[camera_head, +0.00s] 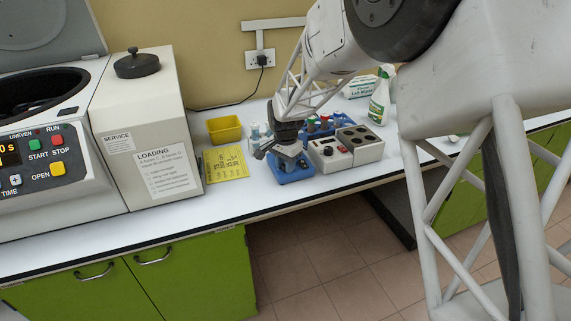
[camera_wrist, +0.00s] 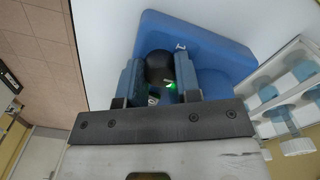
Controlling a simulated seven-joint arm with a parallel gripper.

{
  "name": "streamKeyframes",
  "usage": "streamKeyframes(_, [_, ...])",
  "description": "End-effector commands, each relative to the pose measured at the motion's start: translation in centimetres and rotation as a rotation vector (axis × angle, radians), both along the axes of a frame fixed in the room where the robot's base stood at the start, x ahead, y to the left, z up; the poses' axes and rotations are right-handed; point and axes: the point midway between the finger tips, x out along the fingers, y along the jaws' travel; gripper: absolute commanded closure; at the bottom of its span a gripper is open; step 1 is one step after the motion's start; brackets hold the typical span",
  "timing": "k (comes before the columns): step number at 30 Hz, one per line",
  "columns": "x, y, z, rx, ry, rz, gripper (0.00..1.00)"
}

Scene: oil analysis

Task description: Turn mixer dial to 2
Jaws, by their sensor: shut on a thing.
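The mixer is a small blue device (camera_head: 292,176) on the white bench, and its blue body (camera_wrist: 218,48) also fills the middle of the wrist view. Its dark round dial (camera_wrist: 160,66) sits between my fingers, with a small green light (camera_wrist: 172,86) lit beside it. My gripper (camera_wrist: 158,70) is shut on the dial, one finger on each side. In the head view my gripper (camera_head: 268,150) is down at the mixer and hides its dial. The dial's markings are too small or covered to read.
A heating block (camera_head: 345,147) stands close right of the mixer, with a blue tube rack (camera_head: 321,123) behind. A yellow sheet (camera_head: 226,163) and yellow bin (camera_head: 224,129) lie left. A spray bottle (camera_head: 379,100) stands farther right. A large centrifuge (camera_head: 150,135) fills the left.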

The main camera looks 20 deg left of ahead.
Motion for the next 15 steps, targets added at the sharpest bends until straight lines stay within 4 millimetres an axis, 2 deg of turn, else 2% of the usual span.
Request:
streamKeyframes(3, [0.09,0.01,0.16,0.001,-0.002,0.000,0.93])
streamKeyframes(4, [0.09,0.01,0.16,0.001,-0.002,0.000,0.64])
streamKeyframes(8, [0.06,0.00,0.12,0.001,-0.001,0.001,0.44])
streamKeyframes(15, [0.03,0.00,0.06,0.001,-0.001,0.001,0.43])
